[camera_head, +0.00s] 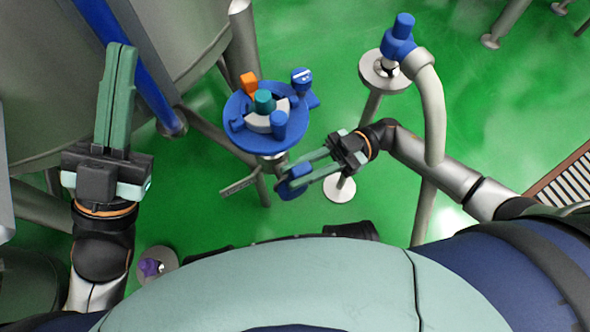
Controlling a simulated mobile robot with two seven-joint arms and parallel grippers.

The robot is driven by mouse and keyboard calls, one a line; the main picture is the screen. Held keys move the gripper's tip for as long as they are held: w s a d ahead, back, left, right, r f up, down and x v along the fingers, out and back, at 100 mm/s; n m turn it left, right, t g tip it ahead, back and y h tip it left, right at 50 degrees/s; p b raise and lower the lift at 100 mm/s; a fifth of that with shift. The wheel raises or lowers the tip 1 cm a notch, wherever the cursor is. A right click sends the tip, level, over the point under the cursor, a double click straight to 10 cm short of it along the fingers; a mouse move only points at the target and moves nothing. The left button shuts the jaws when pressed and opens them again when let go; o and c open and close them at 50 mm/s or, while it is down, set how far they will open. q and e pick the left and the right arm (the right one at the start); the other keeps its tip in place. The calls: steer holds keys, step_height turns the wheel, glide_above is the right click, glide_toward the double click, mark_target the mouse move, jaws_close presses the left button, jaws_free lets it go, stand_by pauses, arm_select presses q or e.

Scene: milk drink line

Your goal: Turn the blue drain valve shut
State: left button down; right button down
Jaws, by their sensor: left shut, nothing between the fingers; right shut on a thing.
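A blue part (297,173), which looks like the handle of the blue drain valve, shows at the front right below a round blue plate (243,140). My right gripper (284,184) reaches it from the right and is shut on it. The fingers hide much of the part, so I cannot tell how far it is turned. My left gripper (122,50) is at the left, pointing up in the picture, shut and empty, away from the valve.
The plate carries an orange block (249,83), a teal knob (264,100) and blue knobs (279,122). A grey lever (239,184) sticks out below. A curved grey pipe with a blue top (402,26) stands right. A large tank (40,70) fills the upper left.

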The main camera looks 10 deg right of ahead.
steer(key=shift+w+d+f+g+y, duration=0.15)
steer(key=shift+d+f+g+y, duration=0.2)
steer(key=shift+y, duration=0.4)
steer(key=shift+w+d+f+g+y, duration=0.1)
steer(key=shift+d+y, duration=0.4)
steer(key=shift+y, duration=0.2)
steer(key=shift+w+d+f+g+y, duration=0.15)
steer(key=shift+d+g+y, duration=0.2)
steer(key=shift+y, duration=0.4)
steer(key=c, duration=0.7)
jaws_free()
steer(key=shift+d, duration=0.1)
